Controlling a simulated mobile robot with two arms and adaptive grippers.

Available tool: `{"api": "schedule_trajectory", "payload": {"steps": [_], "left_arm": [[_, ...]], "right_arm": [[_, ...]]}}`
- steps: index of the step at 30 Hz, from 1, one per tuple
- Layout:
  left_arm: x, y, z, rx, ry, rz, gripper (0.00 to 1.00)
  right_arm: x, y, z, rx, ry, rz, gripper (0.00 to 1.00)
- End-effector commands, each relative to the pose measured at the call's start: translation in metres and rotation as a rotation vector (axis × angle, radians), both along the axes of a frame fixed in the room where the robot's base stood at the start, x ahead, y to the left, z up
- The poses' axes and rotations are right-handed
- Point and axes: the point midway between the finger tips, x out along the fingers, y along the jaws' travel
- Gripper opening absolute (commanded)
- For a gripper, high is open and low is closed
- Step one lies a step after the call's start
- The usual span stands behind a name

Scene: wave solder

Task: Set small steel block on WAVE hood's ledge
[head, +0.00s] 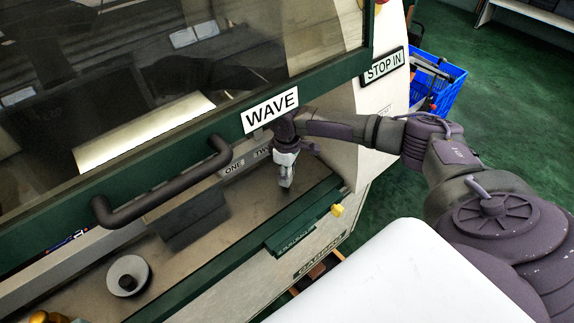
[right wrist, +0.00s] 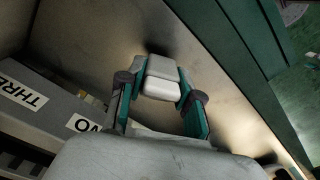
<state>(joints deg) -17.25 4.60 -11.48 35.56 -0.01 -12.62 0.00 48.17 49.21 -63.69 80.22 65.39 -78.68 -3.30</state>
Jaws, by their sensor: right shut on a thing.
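The machine's green-framed hood carries a WAVE sign (head: 270,110) and a dark handle (head: 165,185). Below it runs a brownish metal ledge (head: 235,222), also behind the fingers in the right wrist view (right wrist: 225,75). My right gripper (head: 287,176) points down over the ledge's right part. In the right wrist view its teal fingers (right wrist: 162,95) are shut on a light grey piece, the small steel block (right wrist: 163,70). In the head view the block is small and hard to separate from the fingertips; I cannot tell whether it touches the ledge. My left gripper is not in view.
A grey strip labelled ONE and TWO (head: 232,170) runs along the ledge's back; THREE (right wrist: 22,95) shows in the right wrist view. A round grey disc with a dark knob (head: 128,275) is on the left. A STOP IN sign (head: 383,65) and blue crate (head: 440,80) are at right.

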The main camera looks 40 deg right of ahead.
Motion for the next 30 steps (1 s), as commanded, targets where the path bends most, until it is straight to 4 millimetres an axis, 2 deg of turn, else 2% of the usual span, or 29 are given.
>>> {"api": "schedule_trajectory", "payload": {"steps": [4,30], "left_arm": [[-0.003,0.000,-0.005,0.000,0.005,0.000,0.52],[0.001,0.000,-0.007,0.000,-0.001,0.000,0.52]], "right_arm": [[0.000,-0.001,-0.009,-0.001,-0.001,-0.001,0.00],[0.000,0.000,-0.016,-0.001,-0.001,0.000,0.00]]}}
